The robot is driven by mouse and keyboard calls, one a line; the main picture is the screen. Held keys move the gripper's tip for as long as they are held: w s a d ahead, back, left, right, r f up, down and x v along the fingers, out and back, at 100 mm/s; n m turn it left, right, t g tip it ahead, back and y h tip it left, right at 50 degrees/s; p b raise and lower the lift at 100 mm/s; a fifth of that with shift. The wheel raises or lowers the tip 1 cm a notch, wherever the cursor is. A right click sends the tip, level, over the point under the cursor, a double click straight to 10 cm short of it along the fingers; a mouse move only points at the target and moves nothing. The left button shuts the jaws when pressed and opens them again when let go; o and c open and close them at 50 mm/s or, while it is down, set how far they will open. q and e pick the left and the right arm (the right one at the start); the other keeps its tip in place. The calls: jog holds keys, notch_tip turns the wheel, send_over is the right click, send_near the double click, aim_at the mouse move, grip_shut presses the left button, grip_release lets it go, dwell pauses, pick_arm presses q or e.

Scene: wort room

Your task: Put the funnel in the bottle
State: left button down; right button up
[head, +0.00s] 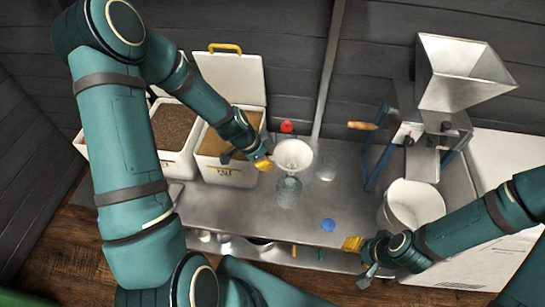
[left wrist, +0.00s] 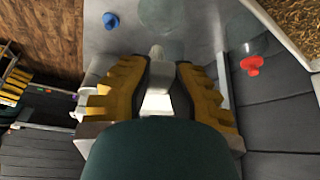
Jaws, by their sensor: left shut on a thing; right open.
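The white funnel (head: 293,153) is mouth up, in line with the clear bottle (head: 289,191) on the steel bench in the head view. I cannot tell whether its spout is inside the bottle neck. My left gripper (head: 264,163) is shut at the funnel's left side. In the left wrist view, a white part of the funnel (left wrist: 157,100) shows between the yellow fingers, with a pale narrow end beyond. A clear round shape there, near the top edge, is unclear. My right gripper (head: 353,243) is open and empty near the bench's front edge.
A clear glass (head: 326,166) stands right of the funnel. A red object (head: 287,126) lies behind, a blue cap (head: 328,225) in front. A grain bin (head: 227,172) is at left; a white bucket (head: 411,207) and hopper mill (head: 460,92) are at right. The bench's front middle is mostly clear.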

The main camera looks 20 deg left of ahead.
pick_arm(q)
notch_tip(320, 180, down, 9)
jog(key=b, duration=0.7)
dwell(0.9)
jog(key=shift+f, duration=0.1)
jog(key=c, duration=1)
grip_release()
jog(key=shift+o, duration=0.2)
jog(key=v, duration=1.2)
jog(key=s+d+f+n, duration=0.4)
jog(key=d+f+n, duration=0.2)
jog(key=d+f, duration=0.2)
jog(key=s+d+f+n+g, duration=0.1)
jog(key=s+d+f+n, duration=0.4)
jog(key=d, duration=0.4)
notch_tip(320, 180, down, 3)
jog(key=shift+d+r+n, duration=0.15)
jog(key=shift+d+n, duration=0.2)
jog(key=shift+n, duration=0.25)
